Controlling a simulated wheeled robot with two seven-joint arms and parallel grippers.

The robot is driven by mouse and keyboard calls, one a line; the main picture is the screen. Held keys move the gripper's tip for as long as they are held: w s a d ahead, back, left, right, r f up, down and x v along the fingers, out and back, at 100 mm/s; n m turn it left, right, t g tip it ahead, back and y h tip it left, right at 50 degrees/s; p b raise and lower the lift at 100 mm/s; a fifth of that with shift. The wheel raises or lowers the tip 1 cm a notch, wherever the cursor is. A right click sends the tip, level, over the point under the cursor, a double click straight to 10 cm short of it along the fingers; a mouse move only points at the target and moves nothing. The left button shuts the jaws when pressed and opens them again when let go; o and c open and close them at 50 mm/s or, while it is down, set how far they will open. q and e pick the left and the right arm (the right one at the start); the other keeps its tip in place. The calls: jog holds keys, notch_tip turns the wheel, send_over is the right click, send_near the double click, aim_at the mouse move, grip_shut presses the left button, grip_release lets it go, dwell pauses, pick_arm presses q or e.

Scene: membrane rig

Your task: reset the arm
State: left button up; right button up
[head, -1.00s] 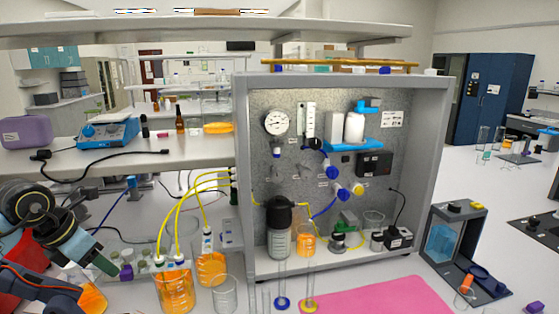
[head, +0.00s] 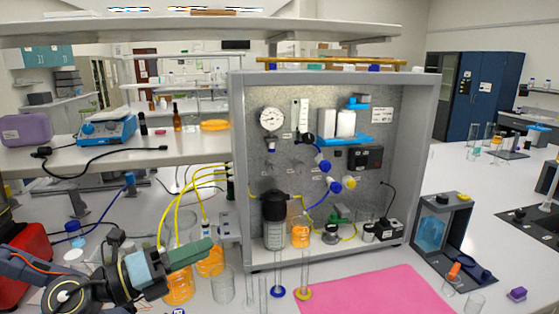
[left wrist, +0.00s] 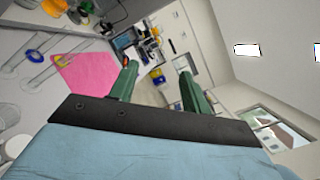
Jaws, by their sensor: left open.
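My left arm comes in from the lower left in the head view. Its gripper (head: 200,250) has green fingers and reaches to the right, overlapping in view the beakers with orange liquid (head: 178,290). In the left wrist view the two green fingers (left wrist: 158,75) stand apart with nothing between them. The membrane rig (head: 330,100), a grey open-fronted cabinet with a gauge, valves and tubing, stands right of the gripper and apart from it. My right gripper is in neither view.
Yellow tubes (head: 183,190) run from the rig's side down to the orange beakers close by the gripper. Clear glassware (head: 223,286) and tall cylinders (head: 303,275) stand in front. A pink mat (head: 365,292) lies bare at front right. A shelf (head: 60,157) overhangs the left side.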

pick_arm(q)
jog(key=s+a+f+n+t+y, duration=0.3)
jog(key=a+f+n+y, duration=0.45)
jog(key=n, duration=0.75)
jog(key=s+a+f+n+t+y, duration=0.2)
jog(key=s+a+f+n+y, duration=0.15)
jog(key=n+y, duration=0.9)
jog(key=s+d+f+n+g+h, duration=0.2)
jog(key=s+f+n+g, duration=0.2)
jog(key=s+f+g, duration=0.5)
jog(key=s+d+f+n+g+h, duration=0.2)
jog(key=s+f+n+g+h, duration=0.3)
jog(key=s, duration=0.7)
notch_tip(320, 180, down, 30)
jog(key=m+t+y+b, duration=0.1)
jog(key=m+y+b, duration=0.15)
jog(key=b, duration=0.35)
jog(key=s+a+f+b, duration=0.1)
jog(key=s+f+b, duration=0.1)
jog(key=s+f, duration=0.6)
jog(key=s+a+f+g+b, duration=0.1)
jog(key=s+a+f+b, duration=0.1)
jog(key=s+f, duration=0.7)
notch_tip(320, 180, down, 5)
jog(key=shift+s+r+n+b, duration=0.15)
jog(key=shift+s+n+b, duration=0.15)
jog(key=shift+n+b, duration=0.15)
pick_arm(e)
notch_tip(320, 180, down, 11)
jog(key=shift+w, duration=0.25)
